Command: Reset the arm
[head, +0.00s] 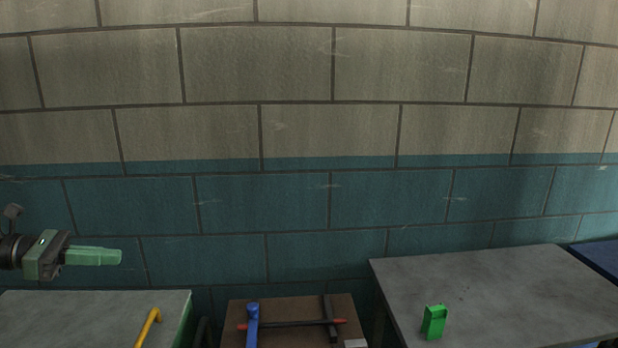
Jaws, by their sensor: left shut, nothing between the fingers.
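My left gripper (95,256) comes in from the left edge of the head view, with pale green fingers pointing right. Its fingers are shut with nothing between them. It is held in the air above the grey-topped surface at the lower left, touching nothing that I can see. My right gripper is out of the picture.
A yellow handle (148,326) stands on the left grey surface (60,312). A brown-topped stand (290,330) in the middle bears a blue post (252,322) and a dark bar with red ends (290,323). A green block (434,322) stands on the right grey table (480,278). A block wall (330,190) closes the back.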

